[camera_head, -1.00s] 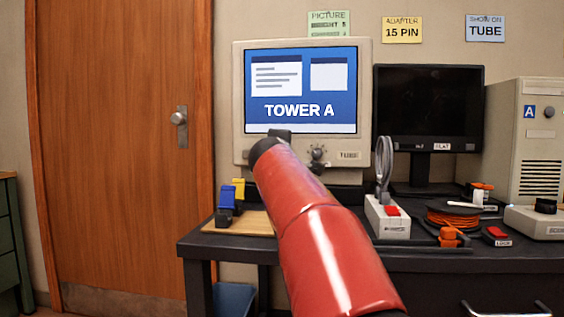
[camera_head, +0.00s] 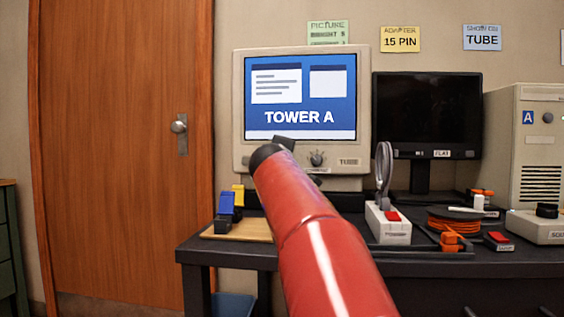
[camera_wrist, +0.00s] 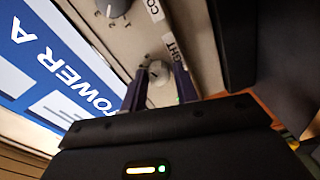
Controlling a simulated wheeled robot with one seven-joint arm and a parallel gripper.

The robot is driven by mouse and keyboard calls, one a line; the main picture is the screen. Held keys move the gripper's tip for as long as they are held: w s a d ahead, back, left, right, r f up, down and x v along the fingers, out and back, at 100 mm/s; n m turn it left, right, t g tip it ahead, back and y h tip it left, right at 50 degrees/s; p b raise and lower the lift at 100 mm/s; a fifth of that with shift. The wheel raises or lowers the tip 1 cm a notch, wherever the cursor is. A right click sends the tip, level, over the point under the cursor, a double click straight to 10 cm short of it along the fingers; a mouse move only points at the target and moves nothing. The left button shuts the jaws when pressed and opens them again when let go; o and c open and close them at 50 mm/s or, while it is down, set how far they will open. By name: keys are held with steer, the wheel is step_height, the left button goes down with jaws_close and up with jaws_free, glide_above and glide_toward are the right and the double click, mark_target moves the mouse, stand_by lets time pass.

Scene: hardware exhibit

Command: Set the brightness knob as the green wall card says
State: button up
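The green wall card (camera_head: 328,32) hangs above the beige tube monitor (camera_head: 240,120); it reads PICTURE with a BRIGHT line, but the number is too blurred to be sure. In the wrist view, a small knob (camera_wrist: 158,72) beside a label ending in IGHT sits between the two fingers of my gripper (camera_wrist: 158,78). The fingers are apart, one on each side; I cannot tell whether they touch it. Another knob (camera_wrist: 114,6) is beside a label starting with CO. In the head view, my gripper (camera_head: 284,142) is at the monitor's lower bezel, hiding the brightness knob; the other knob (camera_head: 317,158) shows.
A dark flat monitor (camera_head: 427,110) and a beige tower (camera_head: 541,150) stand to the right.

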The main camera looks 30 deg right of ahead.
steer(key=shift+o, duration=1.4)
steer(key=shift+s, duration=0.1)
steer(key=v, duration=0.7)
steer(key=shift+s+a, duration=0.25)
